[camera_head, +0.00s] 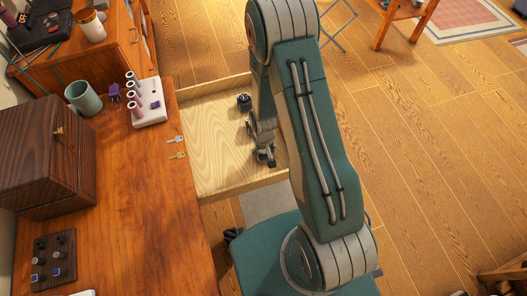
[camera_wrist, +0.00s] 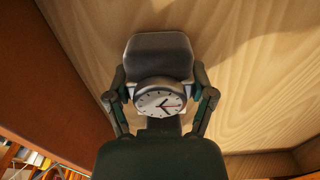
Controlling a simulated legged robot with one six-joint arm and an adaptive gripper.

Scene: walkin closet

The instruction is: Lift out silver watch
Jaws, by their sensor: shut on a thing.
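The silver watch (camera_wrist: 158,104) shows in the wrist view, with a round white dial, dark marks and a red hand. My gripper (camera_wrist: 160,92) is shut on it, with a dark finger on each side of the dial. A grey rounded piece sits just beyond the dial; I cannot tell whether it is strap or gripper. In the head view, my gripper (camera_head: 262,152) is low in the open wooden drawer (camera_head: 205,140), near its right side. The watch is not clearly visible there, partly hidden by my arm. I cannot tell whether it touches the drawer floor.
A small dark object (camera_head: 244,101) lies in the drawer near its back. Two keys (camera_head: 177,148) lie on the dresser top's edge. A white holder with rolls (camera_head: 146,103), a green mug (camera_head: 83,98) and a dark wooden box (camera_head: 45,155) stand on the dresser. Open floor lies right.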

